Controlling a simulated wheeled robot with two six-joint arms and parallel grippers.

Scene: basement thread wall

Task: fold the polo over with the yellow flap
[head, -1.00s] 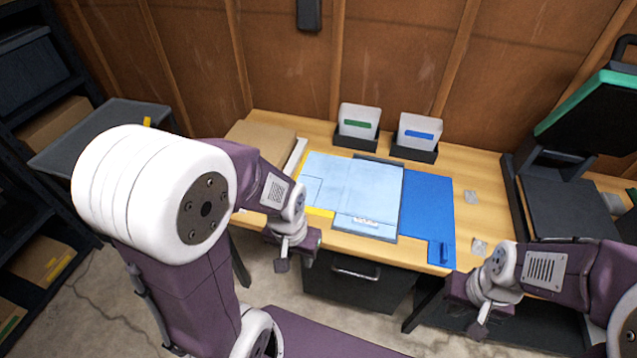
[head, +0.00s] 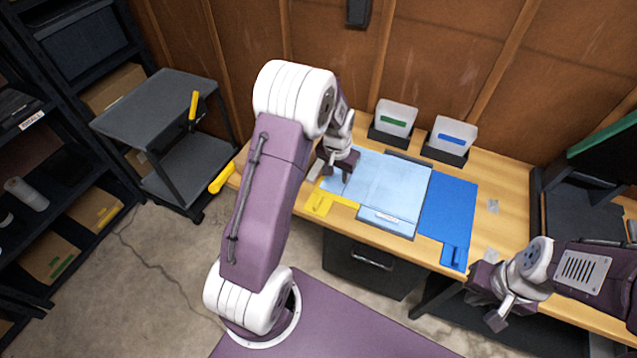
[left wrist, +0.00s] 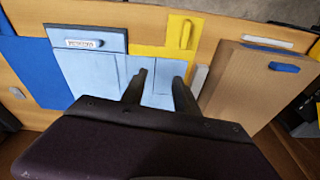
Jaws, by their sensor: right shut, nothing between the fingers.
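The light blue polo (head: 397,184) lies flat on the folding board, also in the left wrist view (left wrist: 90,76). The yellow flap (head: 341,201) shows along the polo's left and front edge, with its raised tab (head: 322,206). The yellow flap also shows in the left wrist view (left wrist: 150,50). The blue flap (head: 448,208) lies flat on the right. My left gripper (head: 335,172) is above the polo's left part, fingers apart and nothing between them (left wrist: 160,88). My right gripper (head: 487,300) is shut and empty off the table's front edge.
Two dark bins with white cards, green-marked (head: 394,119) and blue-marked (head: 451,138), stand at the back. A grey cart (head: 150,105) stands left of the table. A dark machine (head: 590,195) occupies the right.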

